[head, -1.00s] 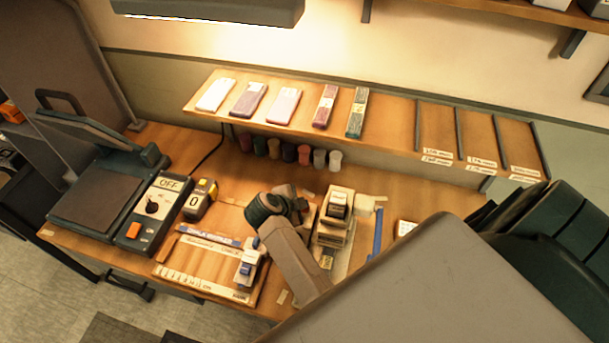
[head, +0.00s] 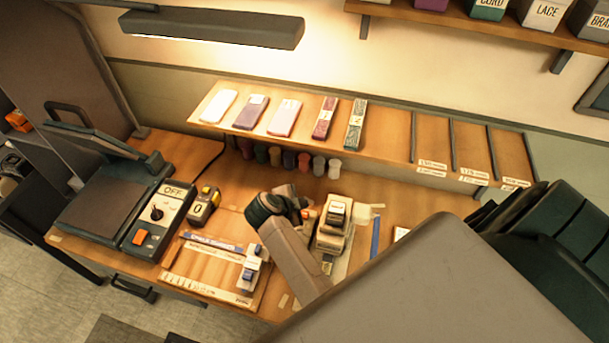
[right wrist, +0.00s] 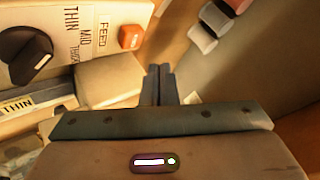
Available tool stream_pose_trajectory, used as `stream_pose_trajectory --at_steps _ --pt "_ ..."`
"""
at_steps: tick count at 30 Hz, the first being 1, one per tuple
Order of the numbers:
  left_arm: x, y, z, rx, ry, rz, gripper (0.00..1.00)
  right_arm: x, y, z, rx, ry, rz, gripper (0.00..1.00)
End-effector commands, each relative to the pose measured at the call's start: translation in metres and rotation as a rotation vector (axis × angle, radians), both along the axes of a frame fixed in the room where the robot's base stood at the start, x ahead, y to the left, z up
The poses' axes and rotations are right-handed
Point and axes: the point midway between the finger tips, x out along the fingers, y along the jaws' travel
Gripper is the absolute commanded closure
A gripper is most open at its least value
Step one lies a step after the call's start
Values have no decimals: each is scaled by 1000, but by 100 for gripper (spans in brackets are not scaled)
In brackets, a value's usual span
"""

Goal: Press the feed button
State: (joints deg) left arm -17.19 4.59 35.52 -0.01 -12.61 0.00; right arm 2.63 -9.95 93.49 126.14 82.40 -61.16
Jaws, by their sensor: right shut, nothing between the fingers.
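The feed button is a small orange-red block beside the word FEED on a pale machine panel; it shows in the right wrist view (right wrist: 131,37). In the head view the pale machine (head: 333,232) stands on the bench. My right gripper (head: 303,205) is at the machine's left side, fingers shut and empty. In the right wrist view its closed fingertips (right wrist: 160,72) lie below and to the right of the button, apart from it in the picture. Whether they touch the machine cannot be told. My left gripper is not in view.
A black knob (right wrist: 27,55) with THIN, MID and THICK marks is on the same panel. A shelf (head: 390,140) and several small coloured jars are behind.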

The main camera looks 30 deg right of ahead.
Motion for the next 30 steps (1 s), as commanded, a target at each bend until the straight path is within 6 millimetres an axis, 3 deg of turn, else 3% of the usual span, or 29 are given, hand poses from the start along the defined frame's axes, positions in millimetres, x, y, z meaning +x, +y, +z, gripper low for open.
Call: stream_pose_trajectory --at_steps 9,30 --pt "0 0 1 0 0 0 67 0 0 26 0 -1 -1 100" --pt "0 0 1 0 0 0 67 0 0 26 0 0 0 100"
